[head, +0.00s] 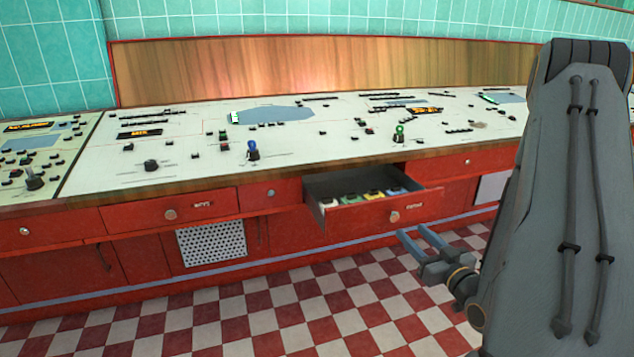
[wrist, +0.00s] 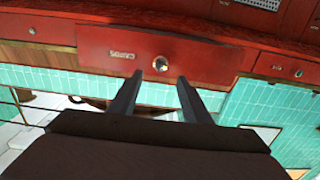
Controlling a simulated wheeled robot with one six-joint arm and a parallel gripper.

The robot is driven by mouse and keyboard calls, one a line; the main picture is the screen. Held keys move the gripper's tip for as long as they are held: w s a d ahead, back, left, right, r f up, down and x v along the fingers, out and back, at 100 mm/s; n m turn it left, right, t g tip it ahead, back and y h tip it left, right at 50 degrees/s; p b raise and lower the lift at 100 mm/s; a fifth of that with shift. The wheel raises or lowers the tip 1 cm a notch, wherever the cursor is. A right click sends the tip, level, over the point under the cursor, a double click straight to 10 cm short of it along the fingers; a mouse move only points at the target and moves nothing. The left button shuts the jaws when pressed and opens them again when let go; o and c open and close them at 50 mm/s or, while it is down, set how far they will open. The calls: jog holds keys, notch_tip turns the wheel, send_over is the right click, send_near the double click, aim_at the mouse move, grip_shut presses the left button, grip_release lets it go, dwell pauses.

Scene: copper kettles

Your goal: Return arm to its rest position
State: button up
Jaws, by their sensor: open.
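My gripper (head: 420,240) is open and empty in the head view, in front of and just below a pulled-out red drawer (head: 375,215). In the wrist view my gripper's two fingers (wrist: 158,88) are spread apart, with the red drawer front (wrist: 195,60) and its round knob (wrist: 160,64) beyond them. The picture there is upside down. The fingers appear apart from the knob. My grey arm covers the right side of the head view.
The open drawer holds several small coloured items (head: 373,196). A long control console (head: 300,150) with knobs and levers runs along the tiled wall. Closed red drawers (head: 170,214) are to the left. The checkered floor (head: 300,315) in front is clear.

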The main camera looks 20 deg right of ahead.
jog(key=w+a+r+n+g+h+p, duration=0.1)
jog(key=w+a+r+g+p, duration=0.1)
jog(key=a+g+p, duration=0.5)
jog(key=s+a+r+g, duration=0.3)
jog(key=s+a, duration=0.3)
jog(key=s, duration=0.1)
jog(key=s+a+r+m+g+p, duration=0.1)
jog(key=s+a+r+g, duration=0.3)
jog(key=s+a, duration=0.2)
jog(key=s+a+r+g+p, duration=0.1)
jog(key=s+a+r+g, duration=0.3)
jog(key=s+a, duration=0.2)
jog(key=shift+s, duration=1.2)
jog(key=shift+m, duration=0.3)
